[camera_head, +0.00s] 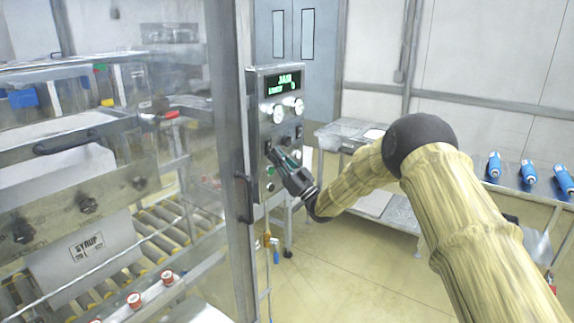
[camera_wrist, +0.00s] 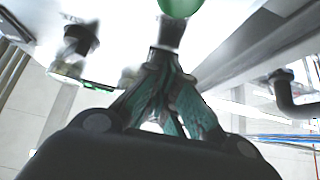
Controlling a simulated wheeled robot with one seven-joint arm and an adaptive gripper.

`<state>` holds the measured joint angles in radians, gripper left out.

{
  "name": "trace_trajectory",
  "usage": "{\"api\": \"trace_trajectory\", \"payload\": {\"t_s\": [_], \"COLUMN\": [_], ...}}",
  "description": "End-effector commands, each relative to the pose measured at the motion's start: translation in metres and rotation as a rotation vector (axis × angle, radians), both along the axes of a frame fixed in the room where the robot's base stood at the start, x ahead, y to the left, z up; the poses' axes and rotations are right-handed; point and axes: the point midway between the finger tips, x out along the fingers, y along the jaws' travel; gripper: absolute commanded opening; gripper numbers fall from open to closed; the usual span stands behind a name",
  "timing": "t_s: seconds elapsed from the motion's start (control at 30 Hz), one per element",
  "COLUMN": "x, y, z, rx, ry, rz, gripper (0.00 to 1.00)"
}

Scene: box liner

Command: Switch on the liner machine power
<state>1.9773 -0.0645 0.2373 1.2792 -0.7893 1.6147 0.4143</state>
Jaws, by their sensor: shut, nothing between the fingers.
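The liner machine's control panel (camera_head: 281,125) is a grey box on the frame, with a lit green display (camera_head: 285,82), round white dials (camera_head: 279,114) and several dark switches and buttons. My gripper (camera_head: 276,154) is shut and empty, its fingertips at the middle of the panel face beside a dark switch. I cannot tell whether they touch it. In the wrist view, my shut gripper (camera_wrist: 168,50) points at the panel, its fingertips close to a dark knob-like part. A round green button (camera_wrist: 180,5) shows just beyond them. A black switch (camera_wrist: 80,38) is to the left.
The machine's clear door has a dark handle (camera_head: 244,198) just left of the panel; a dark handle (camera_wrist: 290,95) shows at right in the wrist view. Rollers and a box marked SYRUP (camera_head: 85,245) are at left. A metal table (camera_head: 385,205) stands behind my arm. Blue bottles (camera_head: 528,172) are at right.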

Motion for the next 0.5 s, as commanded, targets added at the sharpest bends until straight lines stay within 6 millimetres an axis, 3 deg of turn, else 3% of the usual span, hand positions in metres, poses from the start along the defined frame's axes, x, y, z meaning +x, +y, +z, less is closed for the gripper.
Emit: {"api": "trace_trajectory", "payload": {"t_s": [0.5], "x": [-0.011], "y": [-0.016], "z": [-0.007], "rx": [0.000], "ry": [0.001], "rz": [0.008], "gripper": [0.00]}}
